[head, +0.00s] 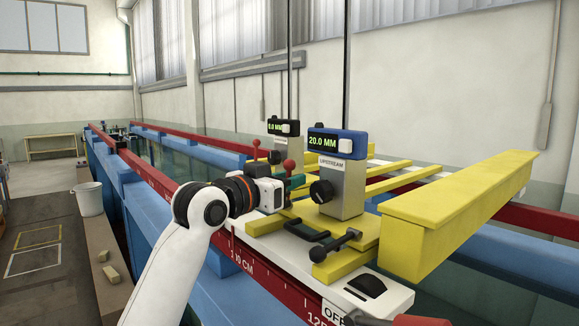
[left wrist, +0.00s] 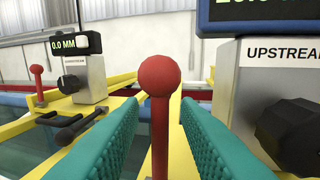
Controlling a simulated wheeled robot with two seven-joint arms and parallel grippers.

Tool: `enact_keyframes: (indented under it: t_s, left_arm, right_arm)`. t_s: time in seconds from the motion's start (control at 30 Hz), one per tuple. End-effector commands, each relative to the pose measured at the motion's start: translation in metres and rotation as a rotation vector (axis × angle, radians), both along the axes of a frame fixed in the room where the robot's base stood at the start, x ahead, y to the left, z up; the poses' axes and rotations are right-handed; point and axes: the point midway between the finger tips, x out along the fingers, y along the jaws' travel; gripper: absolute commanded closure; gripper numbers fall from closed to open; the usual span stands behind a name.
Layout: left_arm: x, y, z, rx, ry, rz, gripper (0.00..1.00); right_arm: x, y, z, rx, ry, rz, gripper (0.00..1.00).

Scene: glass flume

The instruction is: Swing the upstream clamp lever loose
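The upstream gauge post (head: 340,185) carries a blue display reading 20.0 MM, and its label also shows in the left wrist view (left wrist: 275,75). A lever with a red ball (left wrist: 158,77) stands upright beside it; its ball shows in the head view (head: 289,165). My left gripper (head: 296,182) is at this lever. Its teal fingers (left wrist: 160,130) are open, one on each side of the red stem, with gaps visible between stem and fingers. The lever's foot is hidden. A black-knobbed lever (head: 338,242) lies low in front of the post.
The downstream gauge (left wrist: 82,78) reads 0.0 MM, with its own red-ball lever (left wrist: 37,72). A thick yellow beam (head: 455,215) stands to the right. A red rail (head: 265,270) with centimetre marks runs along the near side. A white bucket (head: 89,199) stands at left.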

Motion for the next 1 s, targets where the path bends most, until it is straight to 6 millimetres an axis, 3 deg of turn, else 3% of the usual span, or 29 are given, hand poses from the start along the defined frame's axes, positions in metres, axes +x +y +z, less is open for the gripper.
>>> enact_keyframes:
  t_s: [0.37, 0.57, 0.87, 1.0]
  left_arm:
    - [0.005, -0.005, -0.001, 0.001, -0.001, 0.000, 0.70]
    - [0.005, -0.005, -0.001, 0.000, 0.000, 0.000, 1.00]
    - [0.005, -0.005, -0.002, -0.005, -0.004, 0.000, 1.00]
    - [0.003, -0.002, -0.008, -0.061, -0.044, 0.000, 1.00]
  right_arm:
    - [0.002, -0.004, 0.004, -0.004, -0.003, -0.001, 0.64]
    - [0.001, -0.003, 0.004, -0.004, -0.002, -0.002, 0.64]
    - [-0.001, -0.001, 0.001, -0.002, 0.001, -0.002, 0.64]
    - [-0.002, 0.001, -0.018, 0.001, 0.001, -0.003, 0.64]
